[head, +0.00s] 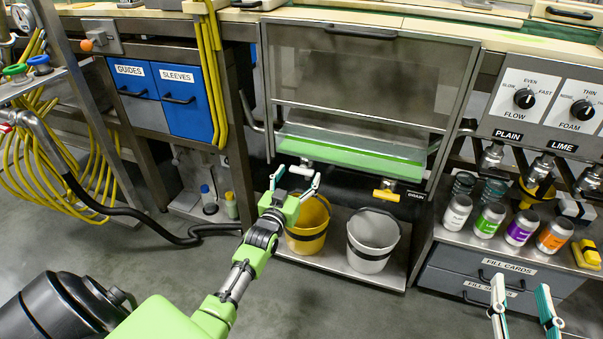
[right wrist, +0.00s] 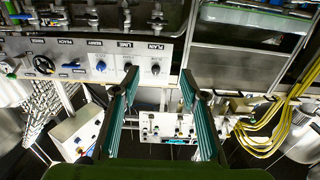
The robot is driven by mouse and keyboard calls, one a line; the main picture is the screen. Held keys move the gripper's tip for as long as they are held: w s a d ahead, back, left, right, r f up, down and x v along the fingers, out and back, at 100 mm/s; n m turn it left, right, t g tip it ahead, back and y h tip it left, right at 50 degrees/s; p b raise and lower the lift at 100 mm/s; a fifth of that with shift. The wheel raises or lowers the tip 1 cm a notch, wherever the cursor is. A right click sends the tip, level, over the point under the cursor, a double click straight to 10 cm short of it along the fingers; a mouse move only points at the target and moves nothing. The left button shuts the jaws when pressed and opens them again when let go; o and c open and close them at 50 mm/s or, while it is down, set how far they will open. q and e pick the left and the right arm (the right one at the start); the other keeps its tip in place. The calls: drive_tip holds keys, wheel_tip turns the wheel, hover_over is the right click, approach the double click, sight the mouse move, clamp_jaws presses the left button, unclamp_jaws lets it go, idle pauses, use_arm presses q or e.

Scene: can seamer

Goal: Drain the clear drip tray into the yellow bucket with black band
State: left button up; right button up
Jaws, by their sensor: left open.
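The clear drip tray (head: 350,145) hangs under the grey machine window in the head view, with green liquid along it. Below it are a white fitting at its left and a yellow valve handle (head: 385,195) beside a DRAIN label (head: 415,195). The yellow bucket with black band (head: 307,240) stands on the low shelf, its rim partly hidden by my left gripper. My left gripper (head: 298,177) is open and empty, over the yellow bucket and just below the tray's left part. My right gripper (head: 520,285) is open and empty at the lower right; its spread fingers also fill the right wrist view (right wrist: 159,85).
A pale grey bucket (head: 372,258) stands right of the yellow one on the shelf (head: 335,262). Several coloured cans (head: 488,220) stand on the right bench. A black hose (head: 150,225) runs at the left. The floor in front is clear.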

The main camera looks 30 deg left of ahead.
sight(300, 172)
use_arm(q)
drive_tip(key=b+x, duration=0.1)
drive_tip(key=x, duration=0.2)
drive_tip(key=shift+w, duration=0.15)
use_arm(e)
wheel_tip(300, 172, up, 6)
drive_tip(key=t+y, duration=0.1)
drive_tip(key=t, duration=0.2)
drive_tip(key=shift+s+a, duration=0.3)
drive_tip(key=shift+s, duration=0.1)
use_arm(q)
drive_tip(key=shift+c, duration=0.3)
use_arm(e)
drive_tip(key=shift+r, duration=0.1)
use_arm(q)
drive_tip(key=c, duration=1.1)
